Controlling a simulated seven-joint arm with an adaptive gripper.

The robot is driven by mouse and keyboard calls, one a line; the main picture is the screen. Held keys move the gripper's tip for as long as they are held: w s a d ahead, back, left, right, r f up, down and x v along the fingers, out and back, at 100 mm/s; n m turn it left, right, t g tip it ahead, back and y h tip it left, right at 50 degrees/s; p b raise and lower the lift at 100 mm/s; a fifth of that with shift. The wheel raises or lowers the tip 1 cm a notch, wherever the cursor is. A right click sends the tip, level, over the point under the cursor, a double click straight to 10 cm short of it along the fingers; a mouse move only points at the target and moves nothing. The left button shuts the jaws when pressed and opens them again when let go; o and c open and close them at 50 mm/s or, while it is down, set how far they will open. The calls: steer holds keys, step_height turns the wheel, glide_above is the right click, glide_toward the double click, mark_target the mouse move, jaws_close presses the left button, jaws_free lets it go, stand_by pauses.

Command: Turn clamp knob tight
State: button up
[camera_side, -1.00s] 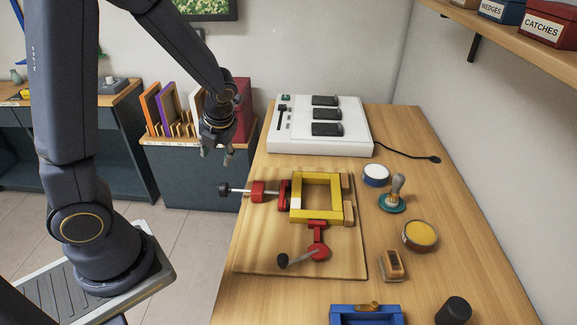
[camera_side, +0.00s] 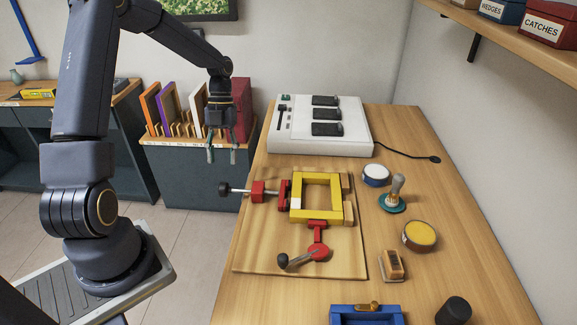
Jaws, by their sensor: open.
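The clamp knob (camera_side: 224,189) is a small dark knob on a metal screw at the left edge of the wooden board (camera_side: 255,235). Its screw runs through a red clamp block (camera_side: 258,191) to a red jaw (camera_side: 285,192) beside a yellow square frame (camera_side: 338,211). A red toggle clamp (camera_side: 318,250) with a dark handle sits below the frame. My gripper (camera_side: 222,155) is open and empty, fingers pointing down, above and slightly left of the knob in the picture. It is apart from the knob.
A white device with black pads (camera_side: 350,143) stands at the back of the table (camera_side: 450,200). A rack of coloured frames (camera_side: 160,112) is behind my gripper. A stamp (camera_side: 394,195), round tins, a brush (camera_side: 392,265) and a blue tray (camera_side: 340,318) lie right and in front.

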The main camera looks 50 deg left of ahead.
mark_target(223, 187)
steer(key=x, duration=0.9)
